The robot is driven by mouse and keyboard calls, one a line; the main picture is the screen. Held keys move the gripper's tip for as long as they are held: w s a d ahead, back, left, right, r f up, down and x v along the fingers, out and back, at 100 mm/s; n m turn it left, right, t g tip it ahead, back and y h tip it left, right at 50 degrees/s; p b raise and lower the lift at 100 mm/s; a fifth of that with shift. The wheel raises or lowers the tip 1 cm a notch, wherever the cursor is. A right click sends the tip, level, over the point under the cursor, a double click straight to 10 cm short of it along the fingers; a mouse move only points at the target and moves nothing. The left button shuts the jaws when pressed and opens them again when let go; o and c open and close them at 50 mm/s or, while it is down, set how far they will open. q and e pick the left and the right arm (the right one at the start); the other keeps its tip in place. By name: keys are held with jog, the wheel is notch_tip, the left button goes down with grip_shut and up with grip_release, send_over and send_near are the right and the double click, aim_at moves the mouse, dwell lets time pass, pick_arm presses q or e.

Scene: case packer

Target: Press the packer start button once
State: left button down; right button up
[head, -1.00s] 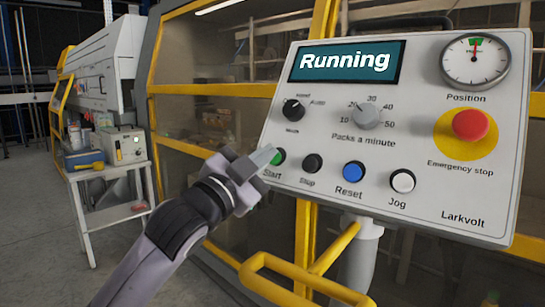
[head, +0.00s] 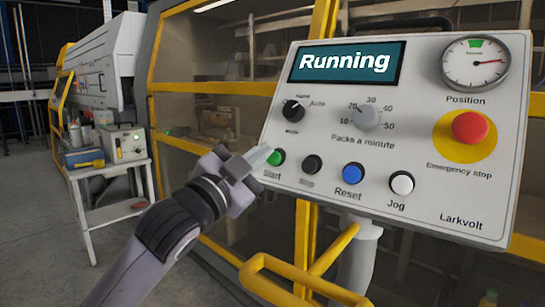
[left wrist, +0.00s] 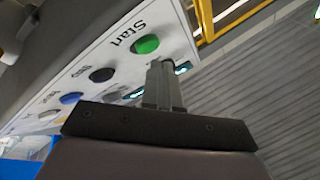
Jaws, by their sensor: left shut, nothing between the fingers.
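The green start button (head: 276,157) is on the lower left of the control panel (head: 400,215), above the label Start. The panel's screen (head: 346,61) reads "Running". My left gripper (head: 260,157) is shut and empty, its fingertips just left of the start button in the head view. In the left wrist view the shut fingers (left wrist: 162,70) stand beside the green button (left wrist: 145,44), which is fully visible, with a small gap in the picture. I cannot tell whether the tips touch the panel. My right gripper is not in view.
A black stop button (head: 312,165), a blue reset button (head: 353,173) and a white jog button (head: 402,182) sit to the right. A red emergency stop (head: 469,127) is at the panel's right. A yellow rail (head: 300,278) runs below.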

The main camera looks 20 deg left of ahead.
pick_arm(q)
jog(key=s+r, duration=0.1)
jog(key=s+p, duration=0.1)
jog(key=s, duration=0.1)
jog(key=s+a+r+p, duration=0.1)
jog(key=shift+s+r, duration=0.15)
jog(key=shift+r, duration=0.15)
dwell(0.7)
notch_tip(320, 180, down, 31)
jog(key=s+d+n+g+y, duration=0.1)
jog(key=d+n+g, duration=0.1)
jog(key=n+g, duration=0.35)
jog(key=s+d+f+n+g, duration=0.3)
jog(key=s+f+g, duration=0.1)
jog(key=s+f, duration=1.3)
notch_tip(320, 180, down, 5)
jog(key=shift+s+r+g+y, duration=0.1)
jog(key=shift+s+g+y, duration=0.25)
jog(key=shift+s+y, duration=0.05)
